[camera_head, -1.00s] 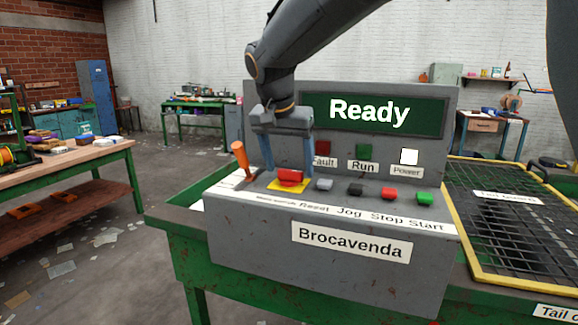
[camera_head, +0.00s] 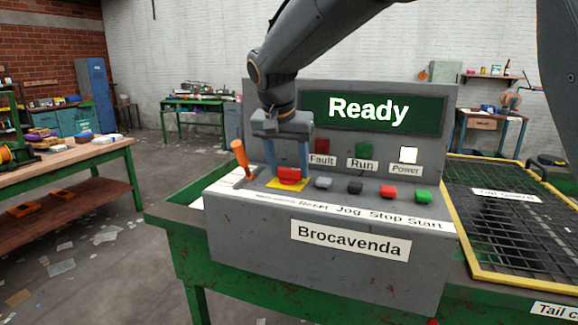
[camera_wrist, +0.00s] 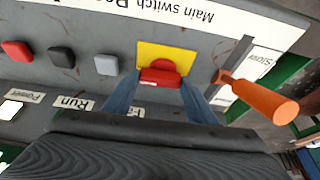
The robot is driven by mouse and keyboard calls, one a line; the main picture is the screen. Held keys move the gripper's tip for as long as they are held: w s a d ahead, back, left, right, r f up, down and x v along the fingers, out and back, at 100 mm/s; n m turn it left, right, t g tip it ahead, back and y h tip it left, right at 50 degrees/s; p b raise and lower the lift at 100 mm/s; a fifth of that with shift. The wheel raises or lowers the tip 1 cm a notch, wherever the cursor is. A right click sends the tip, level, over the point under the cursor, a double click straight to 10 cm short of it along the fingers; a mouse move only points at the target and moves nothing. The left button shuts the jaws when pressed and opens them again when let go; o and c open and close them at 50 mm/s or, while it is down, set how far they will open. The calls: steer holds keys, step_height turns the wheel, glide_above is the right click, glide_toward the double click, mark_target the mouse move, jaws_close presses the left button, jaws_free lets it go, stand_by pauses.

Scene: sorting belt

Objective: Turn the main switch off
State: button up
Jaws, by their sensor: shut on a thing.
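The main switch is a red handle (camera_head: 289,175) on a yellow plate (camera_head: 273,184), at the left of the grey console's sloped panel. My gripper (camera_head: 288,171) reaches down from above with its two blue fingers on either side of the red handle, shut on it. In the wrist view the red handle (camera_wrist: 160,77) sits between the blue fingertips, in front of the yellow plate (camera_wrist: 166,54). The "Main switch" label shows upside down beside it. The console display (camera_head: 372,114) reads "Ready" and the white Power lamp (camera_head: 408,154) is lit.
An orange lever (camera_head: 240,157) stands just left of the main switch, close to my fingers. Grey, black, red and green buttons (camera_head: 423,196) line the panel to the right. A yellow-framed mesh guard (camera_head: 500,225) lies right of the console.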

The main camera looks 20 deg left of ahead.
steer(key=shift+n, duration=0.3)
steer(key=n, duration=0.2)
steer(key=n+y+p, duration=0.1)
steer(key=shift+w+d+r+n+y+p, duration=0.1)
steer(key=shift+d+n+y+p, duration=0.1)
steer(key=shift+n+y+p, duration=0.15)
steer(key=n, duration=0.2)
steer(key=n+g+y, duration=0.1)
steer(key=n, duration=0.1)
steer(key=shift+w+n+y, duration=0.2)
steer(key=shift+n+y, duration=0.05)
steer(key=n, duration=0.2)
steer(key=n+g+y+b, duration=0.1)
steer(key=n, duration=0.1)
steer(key=shift+w+d+n, duration=0.1)
steer(key=shift+w+n, duration=0.05)
steer(key=shift+n, duration=0.15)
steer(key=n+g+b, duration=0.1)
steer(key=n+g, duration=0.1)
steer(key=n, duration=0.2)
steer(key=shift+w+y+b, duration=0.1)
steer(key=shift+y+b, duration=0.2)
steer(key=o, duration=1.1)
steer(key=shift+c, duration=0.2)
